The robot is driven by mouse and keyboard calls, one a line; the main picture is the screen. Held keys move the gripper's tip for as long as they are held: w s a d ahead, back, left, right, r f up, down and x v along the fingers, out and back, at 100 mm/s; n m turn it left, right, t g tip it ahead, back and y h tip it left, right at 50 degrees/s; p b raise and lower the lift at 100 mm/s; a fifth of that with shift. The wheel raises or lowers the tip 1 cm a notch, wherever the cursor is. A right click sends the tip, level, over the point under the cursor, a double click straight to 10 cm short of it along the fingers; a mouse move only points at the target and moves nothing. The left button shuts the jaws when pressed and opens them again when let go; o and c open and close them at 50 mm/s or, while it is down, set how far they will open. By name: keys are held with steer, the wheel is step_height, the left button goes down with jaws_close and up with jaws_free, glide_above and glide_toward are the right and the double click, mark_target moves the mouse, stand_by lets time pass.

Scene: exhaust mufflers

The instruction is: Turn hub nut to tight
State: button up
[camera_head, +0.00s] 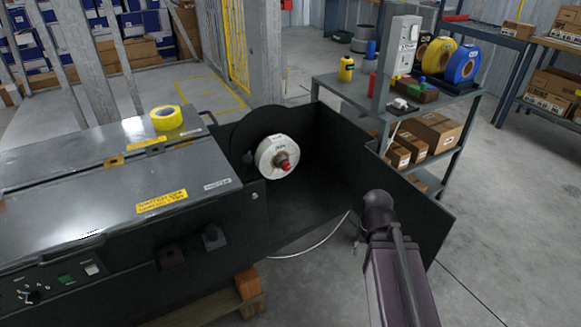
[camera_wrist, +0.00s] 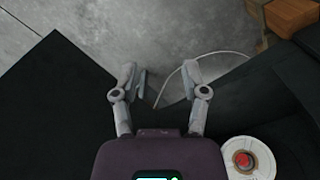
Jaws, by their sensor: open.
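The hub nut (camera_head: 285,164) is a small red piece at the centre of a white spool (camera_head: 268,158), in front of a black disc inside the dark open bay of the machine. In the wrist view the red nut (camera_wrist: 243,159) and the white spool (camera_wrist: 258,145) show at the lower right. My gripper (camera_wrist: 162,82) is open and empty, with its two fingers apart over the floor. It is clear of the nut, which lies to its right and lower in the picture. In the head view my arm is at the lower right; its fingers are not clearly visible there.
Dark walls (camera_head: 410,200) bound the bay on its right and far sides. A thin pale strand (camera_head: 312,243) hangs below it. A yellow tape roll (camera_head: 166,117) sits on the machine's top. A grey shelf unit (camera_head: 455,103) with reels and boxes stands behind.

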steer(key=shift+d, duration=0.2)
steer(key=shift+o, duration=0.6)
steer(key=o, duration=0.3)
steer(key=shift+w, duration=0.1)
steer(key=shift+o, duration=0.4)
steer(key=w+a+r+n+t, duration=0.1)
steer(key=w+a, duration=0.3)
steer(key=w, duration=0.4)
steer(key=w+a+r+n+t+y, duration=0.1)
steer(key=w+a+n+t, duration=0.1)
steer(key=w+a, duration=0.3)
steer(key=w+t, duration=0.1)
steer(key=w, duration=0.3)
steer(key=shift+w+n+y+p, duration=0.2)
steer(key=shift+n+y+p, duration=0.1)
steer(key=n+t+y, duration=0.2)
steer(key=n+t, duration=0.2)
glide_toward(287, 165)
steer(key=s+d+r, duration=0.1)
steer(key=s, duration=0.1)
steer(key=shift+w+d+r, duration=0.1)
steer(key=shift+r, duration=0.1)
steer(key=shift+w+f, duration=0.1)
steer(key=shift+f, duration=0.05)
steer(key=b+x, duration=0.9)
steer(key=x, duration=0.4)
steer(key=shift+w+a, duration=0.25)
steer(key=shift+w, duration=0.05)
